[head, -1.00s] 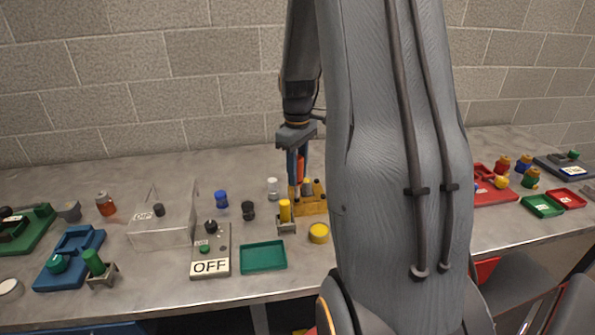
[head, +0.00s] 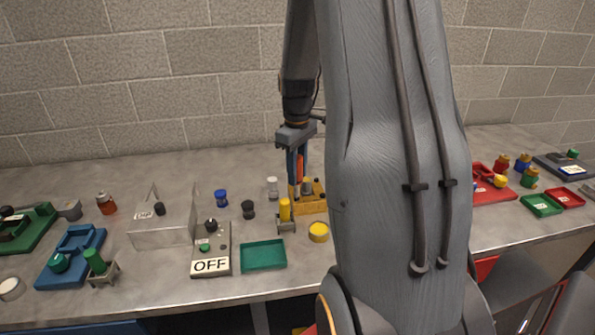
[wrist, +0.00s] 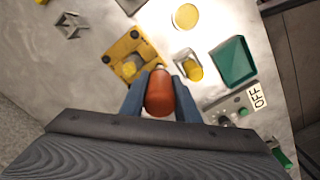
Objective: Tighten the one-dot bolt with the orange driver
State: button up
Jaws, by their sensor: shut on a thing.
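The orange driver (wrist: 160,94) is clamped between the blue fingers of my gripper (wrist: 160,98); its handle fills the gap. In the head view the driver (head: 300,166) hangs roughly upright in my gripper (head: 298,170). It is over the left part of a yellow block (head: 314,207) at the back middle of the table. In the wrist view the yellow block (wrist: 118,48) lies just beyond the driver, with dark round heads and a yellow knob on it. The driver's tip is hidden, so contact with a bolt cannot be told. Dot marks are too small to read.
A yellow peg in a grey bracket (head: 286,212) and a yellow disc (head: 319,232) stand close in front of the block. A green tray (head: 263,255), an OFF switch box (head: 210,250) and a clear cover (head: 162,222) are to the left.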

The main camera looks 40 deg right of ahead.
jog(key=shift+f, duration=0.55)
dwell(1.9)
jog(key=shift+r+p, duration=2.45)
jog(key=shift+r, duration=1.15)
